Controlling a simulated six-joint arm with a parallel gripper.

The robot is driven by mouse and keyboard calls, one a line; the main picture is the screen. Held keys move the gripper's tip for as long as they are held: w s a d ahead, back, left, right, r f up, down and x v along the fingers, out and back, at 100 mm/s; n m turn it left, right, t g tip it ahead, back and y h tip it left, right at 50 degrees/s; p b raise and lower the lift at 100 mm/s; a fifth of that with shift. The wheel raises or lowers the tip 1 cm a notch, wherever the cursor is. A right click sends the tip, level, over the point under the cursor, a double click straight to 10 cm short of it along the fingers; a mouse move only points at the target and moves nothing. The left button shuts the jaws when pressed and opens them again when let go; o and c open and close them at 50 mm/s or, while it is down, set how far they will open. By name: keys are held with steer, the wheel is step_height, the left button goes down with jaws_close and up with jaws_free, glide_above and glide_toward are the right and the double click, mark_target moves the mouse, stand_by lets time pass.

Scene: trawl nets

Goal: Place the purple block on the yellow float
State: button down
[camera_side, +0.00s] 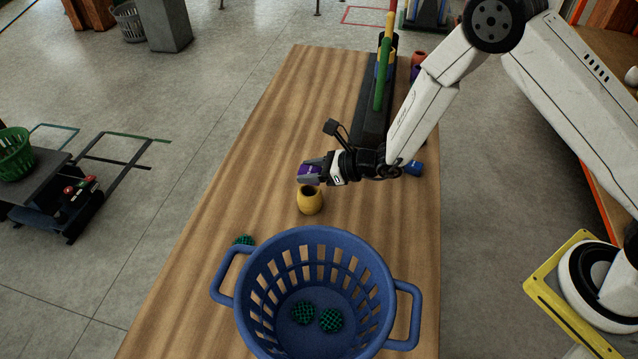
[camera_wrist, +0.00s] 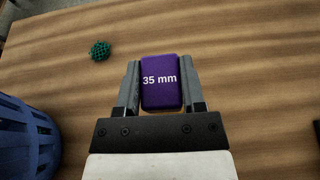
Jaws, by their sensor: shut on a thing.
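My gripper (camera_side: 310,171) is shut on the purple block (camera_side: 308,172) and holds it above the table. In the wrist view the purple block (camera_wrist: 160,82), marked "35 mm", sits between the two fingers of my gripper (camera_wrist: 160,85). The yellow float (camera_side: 310,202) stands upright on the table with a dark opening on top. In the side view the block appears just above and slightly behind the float's top. I cannot tell whether they touch.
A blue basket (camera_side: 299,239) with green net balls inside stands in front of the float. A green ball (camera_side: 244,241) lies at the basket's left. A dark rack (camera_side: 371,118) with coloured rings stands behind. A blue float (camera_side: 413,168) lies at the right. The table's left side is clear.

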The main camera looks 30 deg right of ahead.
steer(key=shift+w+f, duration=0.2)
steer(key=shift+f, duration=1.5)
steer(key=shift+f, duration=0.1)
steer(key=shift+c, duration=1)
jaws_free()
steer(key=v, duration=1.2)
steer(key=shift+s, duration=0.1)
